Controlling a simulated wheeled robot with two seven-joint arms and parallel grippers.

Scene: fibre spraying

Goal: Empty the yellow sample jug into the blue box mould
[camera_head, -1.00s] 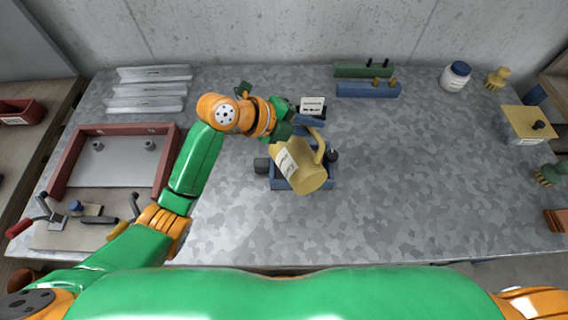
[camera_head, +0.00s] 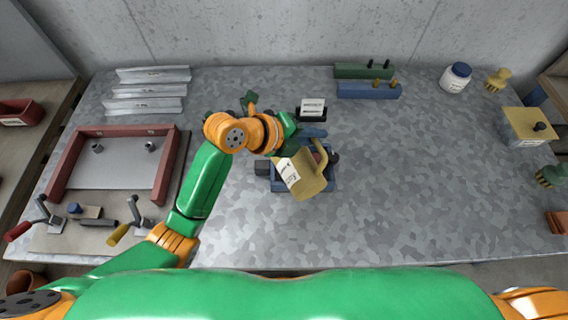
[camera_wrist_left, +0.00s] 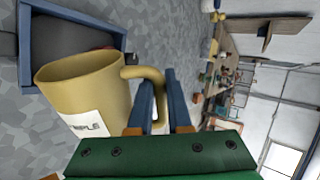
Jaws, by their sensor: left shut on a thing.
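The yellow sample jug (camera_head: 304,180) is tipped over in the head view, above the near part of the blue box mould (camera_head: 277,187). Its white label faces left. My left gripper (camera_head: 316,133) is shut on the jug's handle, at the jug's far side. In the left wrist view the blue fingers (camera_wrist_left: 162,98) are at the handle of the jug (camera_wrist_left: 80,88), and its mouth points toward the mould (camera_wrist_left: 75,10). Grey shows inside the mould; I cannot tell whether it is material or the floor. The stream, if any, is hidden. My right gripper is out of view.
A label stand (camera_head: 312,107) is just behind the mould. A red frame (camera_head: 170,165) with clamps lies at left. Green and blue blocks (camera_head: 368,90) stand at the back. The table centre-right is clear.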

